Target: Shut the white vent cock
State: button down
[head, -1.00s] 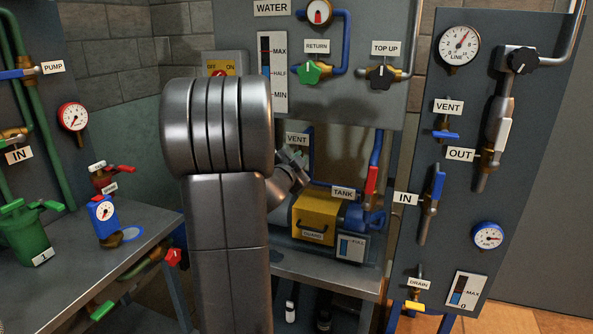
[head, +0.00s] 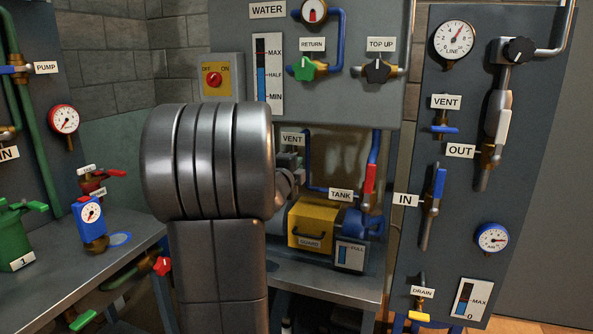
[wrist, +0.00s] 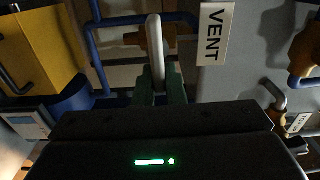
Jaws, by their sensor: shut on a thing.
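The white lever of the vent cock (wrist: 155,45) stands upright in the wrist view, in front of its brass body (wrist: 133,39). The VENT label (wrist: 213,34) is just to its right. My gripper (wrist: 160,85) has its green fingers shut on the lower end of the lever. In the head view my arm hides the cock and the fingertips. Only the VENT label (head: 292,139) shows there, above part of my wrist.
A blue pipe (wrist: 97,50) runs close to the left of the lever. The yellow guard (head: 311,224) and the tank's blue end (head: 361,223) are near my wrist. Another VENT cock with a blue handle (head: 444,130) is on the right panel.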

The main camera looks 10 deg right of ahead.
jog(key=shift+f, duration=0.1)
dwell(0.4)
jog(key=c, duration=1.5)
grip_release()
jog(key=shift+s, duration=0.1)
jog(key=v, duration=1.3)
jog(key=shift+s+a+p, duration=0.25)
jog(key=shift+p, duration=0.15)
